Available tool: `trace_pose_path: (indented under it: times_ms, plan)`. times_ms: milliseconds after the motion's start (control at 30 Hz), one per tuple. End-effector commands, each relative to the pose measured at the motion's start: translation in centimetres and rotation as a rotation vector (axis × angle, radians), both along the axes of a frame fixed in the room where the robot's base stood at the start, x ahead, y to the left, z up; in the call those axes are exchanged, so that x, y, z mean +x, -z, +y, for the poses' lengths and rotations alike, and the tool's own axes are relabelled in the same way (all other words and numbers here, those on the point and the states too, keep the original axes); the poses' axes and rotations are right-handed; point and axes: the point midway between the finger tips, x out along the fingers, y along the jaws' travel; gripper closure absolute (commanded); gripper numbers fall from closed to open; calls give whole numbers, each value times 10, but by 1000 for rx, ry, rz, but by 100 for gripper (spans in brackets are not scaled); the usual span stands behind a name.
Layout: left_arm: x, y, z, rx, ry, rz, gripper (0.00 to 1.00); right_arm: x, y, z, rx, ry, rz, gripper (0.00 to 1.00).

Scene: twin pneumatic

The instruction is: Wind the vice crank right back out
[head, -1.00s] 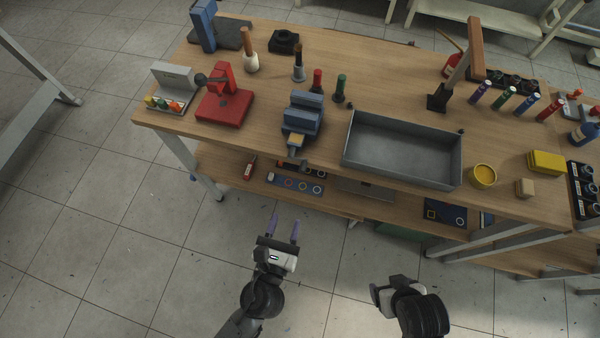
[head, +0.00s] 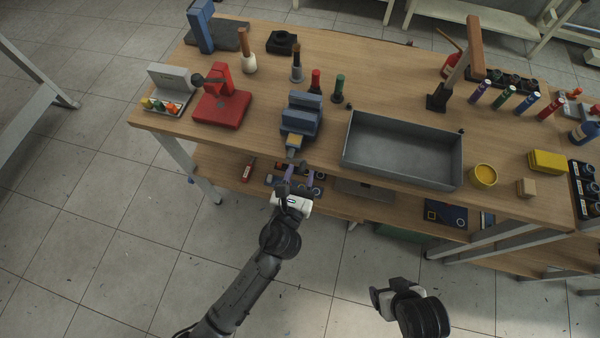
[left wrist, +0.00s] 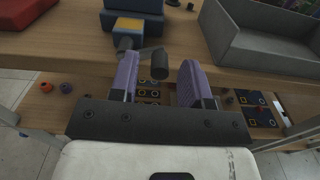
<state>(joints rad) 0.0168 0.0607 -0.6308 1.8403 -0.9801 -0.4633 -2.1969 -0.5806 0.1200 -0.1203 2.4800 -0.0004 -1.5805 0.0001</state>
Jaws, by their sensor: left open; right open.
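The blue vice (head: 302,116) sits at the front edge of the wooden bench, left of the grey tray; it also shows at the top of the left wrist view (left wrist: 132,20). Its crank (left wrist: 159,64) sticks out past the bench edge, with a dark cylindrical handle. My left gripper (head: 296,180) is open just below and in front of the vice. In the left wrist view its purple fingers (left wrist: 158,75) stand on either side of the crank handle, with gaps visible. My right gripper (head: 384,298) is open and empty, low over the floor in front of the bench.
The grey tray (head: 404,151) stands right of the vice. The lower shelf (head: 232,172) holds small panels below the crank. The floor before the bench is clear.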

Motion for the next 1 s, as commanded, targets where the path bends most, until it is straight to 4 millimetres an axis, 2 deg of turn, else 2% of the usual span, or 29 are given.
trace_pose_path:
  times_ms: [367,800,1000]
  plan:
    - [3,0,-1,0,0,1,57,0,1,0,0,0,0,22]
    - [3,0,-1,0,0,1,98,0,1,0,0,0,0,22]
    - [3,0,-1,-4,0,1,100,0,0,0,0,0,0,22]
